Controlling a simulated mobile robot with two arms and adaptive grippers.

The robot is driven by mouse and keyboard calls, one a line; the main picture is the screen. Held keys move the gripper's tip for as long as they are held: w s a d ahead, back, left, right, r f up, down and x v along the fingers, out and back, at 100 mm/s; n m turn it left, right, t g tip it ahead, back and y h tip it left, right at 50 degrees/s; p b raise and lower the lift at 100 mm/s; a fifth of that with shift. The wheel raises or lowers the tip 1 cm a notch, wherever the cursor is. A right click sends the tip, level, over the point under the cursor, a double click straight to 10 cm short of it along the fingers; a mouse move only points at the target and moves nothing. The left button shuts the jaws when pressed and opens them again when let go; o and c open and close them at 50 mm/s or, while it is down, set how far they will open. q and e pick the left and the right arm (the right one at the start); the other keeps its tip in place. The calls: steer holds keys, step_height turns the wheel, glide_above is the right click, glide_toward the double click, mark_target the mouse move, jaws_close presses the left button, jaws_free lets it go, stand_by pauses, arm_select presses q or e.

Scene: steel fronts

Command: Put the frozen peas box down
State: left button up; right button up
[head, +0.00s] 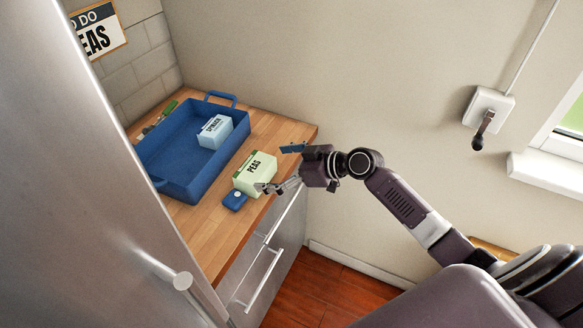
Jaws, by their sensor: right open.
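The frozen peas box (256,173), pale green with a dark green edge and the word PEAS, sits on the wooden counter just right of a blue tray. My right gripper (279,168) is open at the box's right side. One finger is near the box's lower right corner, partly in front of it, and the other is beyond its upper right. I cannot tell whether a finger touches the box. My left gripper is not in view.
The blue handled tray (166,181) holds a light blue box (215,132). A small blue object (235,200) lies beside the peas box. A green-handled utensil (167,110) lies behind the tray. A steel door (100,200) stands at left. Bare counter (285,130) shows behind the box.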

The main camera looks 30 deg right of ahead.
steer(key=b+v, duration=0.1)
steer(key=v, duration=0.7)
steer(key=shift+b, duration=0.4)
steer(key=shift+a, duration=0.1)
